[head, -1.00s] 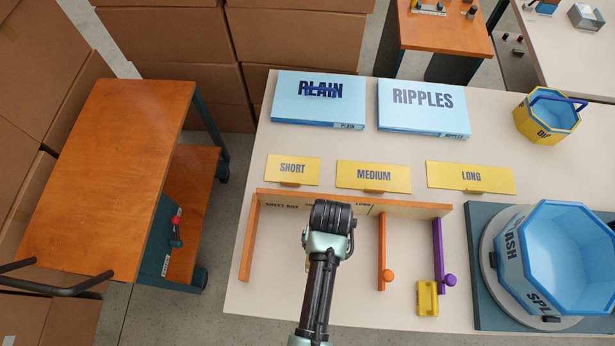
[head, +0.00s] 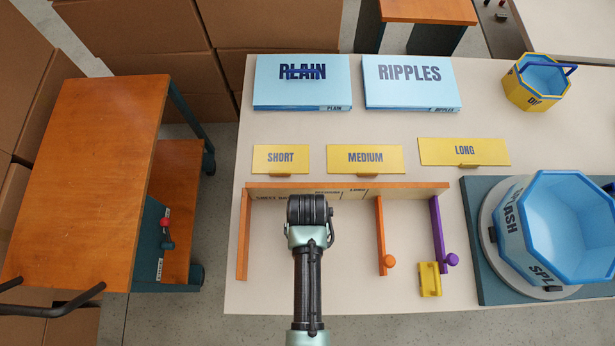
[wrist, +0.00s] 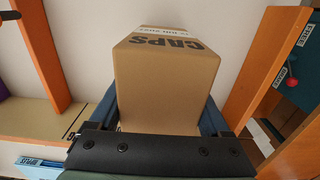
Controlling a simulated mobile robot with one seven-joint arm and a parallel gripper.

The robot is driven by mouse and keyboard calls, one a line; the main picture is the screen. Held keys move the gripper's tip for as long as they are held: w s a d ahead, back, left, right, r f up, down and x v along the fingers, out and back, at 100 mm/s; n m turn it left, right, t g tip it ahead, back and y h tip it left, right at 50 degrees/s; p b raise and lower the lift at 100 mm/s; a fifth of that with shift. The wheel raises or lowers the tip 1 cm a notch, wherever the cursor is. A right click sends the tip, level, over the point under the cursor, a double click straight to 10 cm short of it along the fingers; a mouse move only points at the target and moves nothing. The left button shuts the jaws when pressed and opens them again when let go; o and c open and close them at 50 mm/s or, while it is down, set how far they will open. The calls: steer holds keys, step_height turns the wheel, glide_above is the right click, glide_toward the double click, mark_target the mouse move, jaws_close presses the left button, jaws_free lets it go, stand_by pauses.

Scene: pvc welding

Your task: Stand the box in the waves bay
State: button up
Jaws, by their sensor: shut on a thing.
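My gripper (wrist: 160,112) is shut on a brown cardboard box (wrist: 165,85) printed CAPS, which reads upside down in the wrist view. In the head view my gripper (head: 309,212) is over the left section of a wooden frame (head: 345,191), between its left orange rail (head: 243,235) and middle orange rail (head: 381,235). The box is hidden there behind my gripper. In the wrist view the box sits between two orange rails, apart from both. Whether its base touches the table is unclear. No label reading WAVES is legible.
A purple rail (head: 437,230) and a small yellow block (head: 430,280) are to the right. Yellow SHORT (head: 281,158), MEDIUM (head: 365,158) and LONG (head: 464,151) plates stand behind the frame. A blue octagonal tub (head: 565,225) fills the right. An orange-topped cart (head: 90,170) stands left.

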steer(key=shift+f, duration=0.45)
steer(key=o, duration=1.5)
steer(key=shift+f, duration=0.15)
